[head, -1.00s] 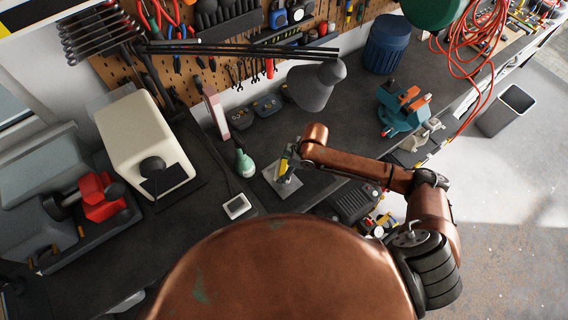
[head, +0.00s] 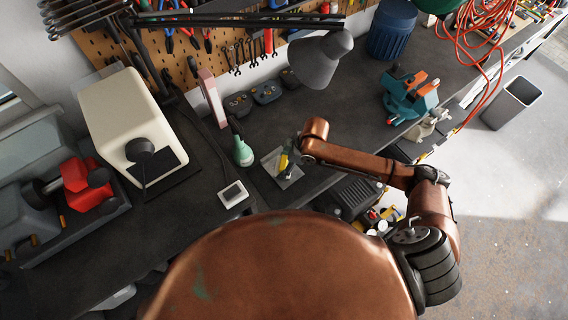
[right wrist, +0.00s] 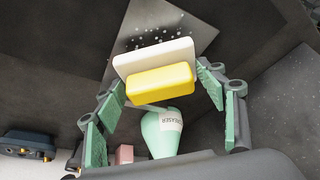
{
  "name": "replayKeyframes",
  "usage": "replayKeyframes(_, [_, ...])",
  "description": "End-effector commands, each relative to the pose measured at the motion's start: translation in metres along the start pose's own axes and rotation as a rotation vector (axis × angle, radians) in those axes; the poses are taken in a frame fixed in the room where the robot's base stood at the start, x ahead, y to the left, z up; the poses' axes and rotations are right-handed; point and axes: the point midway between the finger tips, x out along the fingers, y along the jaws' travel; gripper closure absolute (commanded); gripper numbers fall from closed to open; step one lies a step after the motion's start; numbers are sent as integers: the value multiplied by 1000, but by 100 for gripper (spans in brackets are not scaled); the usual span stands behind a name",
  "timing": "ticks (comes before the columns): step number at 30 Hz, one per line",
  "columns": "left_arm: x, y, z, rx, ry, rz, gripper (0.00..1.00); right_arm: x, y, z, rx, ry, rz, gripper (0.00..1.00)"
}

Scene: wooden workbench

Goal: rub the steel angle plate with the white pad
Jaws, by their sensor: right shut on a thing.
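The steel angle plate (head: 287,183) is a flat grey sheet on the dark bench; in the right wrist view its surface (right wrist: 172,22) carries scattered pale specks. My right gripper (head: 291,155) is over the plate. It is shut on the white pad (right wrist: 152,58), which has a yellow block-shaped back (right wrist: 160,84) between the green finger pads. The pad's white face is turned toward the plate. I cannot tell whether it touches. In the head view the gripper and arm partly hide the pad and plate. My left gripper is not in view.
A green degreaser bottle (head: 242,152) stands just left of the plate, and it shows in the right wrist view (right wrist: 163,135). A small white device (head: 233,194) lies nearby. A grey lamp (head: 320,60) hangs behind. A teal vise (head: 408,95) is farther right.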

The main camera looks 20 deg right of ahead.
Motion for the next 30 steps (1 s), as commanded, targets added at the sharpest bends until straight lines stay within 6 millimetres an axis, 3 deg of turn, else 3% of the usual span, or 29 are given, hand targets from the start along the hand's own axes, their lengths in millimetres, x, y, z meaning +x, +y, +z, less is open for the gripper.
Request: replayKeyframes(30, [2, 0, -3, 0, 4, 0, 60, 8, 0, 3, 1, 1, 0, 62])
